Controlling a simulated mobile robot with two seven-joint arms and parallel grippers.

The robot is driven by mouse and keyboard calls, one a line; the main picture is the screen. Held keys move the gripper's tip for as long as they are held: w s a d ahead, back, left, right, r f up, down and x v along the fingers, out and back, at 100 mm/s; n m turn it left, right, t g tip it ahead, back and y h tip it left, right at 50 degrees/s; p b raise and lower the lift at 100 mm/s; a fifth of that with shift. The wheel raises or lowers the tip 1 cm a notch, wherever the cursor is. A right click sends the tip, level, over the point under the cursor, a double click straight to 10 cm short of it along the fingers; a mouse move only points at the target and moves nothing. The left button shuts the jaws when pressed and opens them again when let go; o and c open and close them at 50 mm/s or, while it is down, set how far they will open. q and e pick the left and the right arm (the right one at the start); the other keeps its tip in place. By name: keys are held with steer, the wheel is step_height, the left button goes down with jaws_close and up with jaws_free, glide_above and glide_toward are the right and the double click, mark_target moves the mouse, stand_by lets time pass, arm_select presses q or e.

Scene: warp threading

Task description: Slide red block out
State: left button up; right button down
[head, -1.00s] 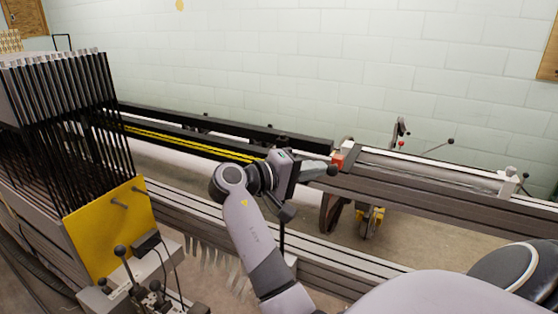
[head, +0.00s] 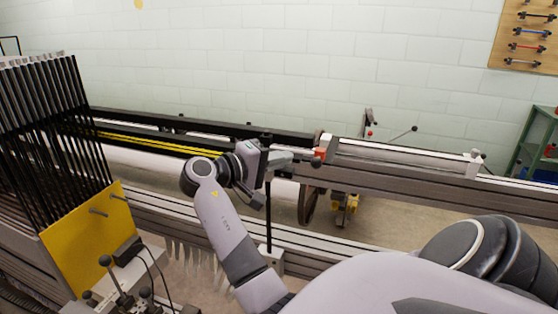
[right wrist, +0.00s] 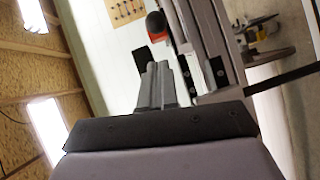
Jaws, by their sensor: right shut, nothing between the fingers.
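The small red block (head: 320,153) sits at the left end of the rail on the right-hand beam, beside a white fitting. In the right wrist view the red block (right wrist: 176,34) is past my fingertips, with a dark round knob (right wrist: 156,25) near it. My right gripper (head: 292,160) is just left of the block, pointing right towards it. Its two grey fingers (right wrist: 155,68) are together and hold nothing. I cannot tell for certain whether they touch the knob or block. My left gripper is out of view.
A long dark beam with yellow strips (head: 160,143) runs left behind my arm. A yellow panel (head: 85,232) and dark upright frames (head: 45,130) stand at left. The silver rail (head: 400,152) extends right. A thin black post (head: 268,215) stands below my gripper.

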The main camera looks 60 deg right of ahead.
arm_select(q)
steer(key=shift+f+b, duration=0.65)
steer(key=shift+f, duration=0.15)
arm_select(e)
steer(key=v, duration=0.9)
steer(key=shift+a, duration=0.4)
steer(key=shift+w, duration=0.1)
